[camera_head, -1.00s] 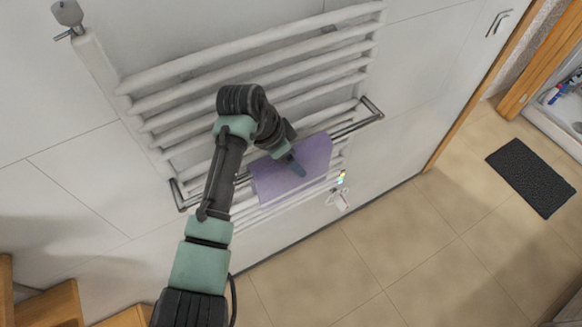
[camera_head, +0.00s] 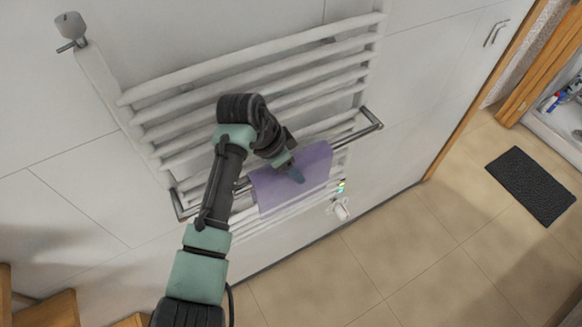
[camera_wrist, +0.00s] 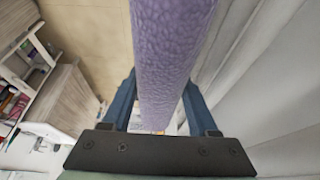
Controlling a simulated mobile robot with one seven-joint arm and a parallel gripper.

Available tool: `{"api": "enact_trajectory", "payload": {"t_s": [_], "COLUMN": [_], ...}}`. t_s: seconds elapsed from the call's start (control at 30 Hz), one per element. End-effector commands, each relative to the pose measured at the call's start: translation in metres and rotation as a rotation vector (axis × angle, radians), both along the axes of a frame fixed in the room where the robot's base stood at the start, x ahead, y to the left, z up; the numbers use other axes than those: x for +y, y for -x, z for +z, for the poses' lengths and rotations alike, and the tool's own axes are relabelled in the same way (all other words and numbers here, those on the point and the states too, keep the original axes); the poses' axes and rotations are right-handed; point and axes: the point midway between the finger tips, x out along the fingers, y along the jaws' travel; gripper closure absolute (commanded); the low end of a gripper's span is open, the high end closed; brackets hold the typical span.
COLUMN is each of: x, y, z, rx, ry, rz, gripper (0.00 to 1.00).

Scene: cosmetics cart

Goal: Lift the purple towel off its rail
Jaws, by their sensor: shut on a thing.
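The purple towel (camera_head: 310,168) hangs draped over the metal rail (camera_head: 352,129) in front of the white radiator in the head view. My gripper (camera_head: 297,175) is at the towel's front face. In the wrist view the towel (camera_wrist: 170,50) runs between the two blue fingers of my gripper (camera_wrist: 160,112), which is shut on it. The fingertips are largely hidden behind the towel.
The white towel radiator (camera_head: 250,70) with several bars is fixed to the wall behind the rail. A dark mat (camera_head: 530,185) lies on the tiled floor at the right. A wooden cart or cabinet (camera_wrist: 65,95) shows at left in the wrist view. The floor below is clear.

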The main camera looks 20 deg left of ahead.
Motion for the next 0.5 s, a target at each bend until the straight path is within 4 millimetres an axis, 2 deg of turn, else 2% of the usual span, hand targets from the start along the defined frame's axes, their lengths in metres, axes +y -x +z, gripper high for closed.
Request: {"api": "enact_trajectory", "payload": {"t_s": [0.17,0.5], "x": [0.001,0.000], "y": [-0.002,-0.002], "z": [0.022,0.090], "rx": [-0.007,-0.007], "ry": [-0.001,-0.002], "rz": [-0.001,-0.001], "gripper": [1.00,1.00]}}
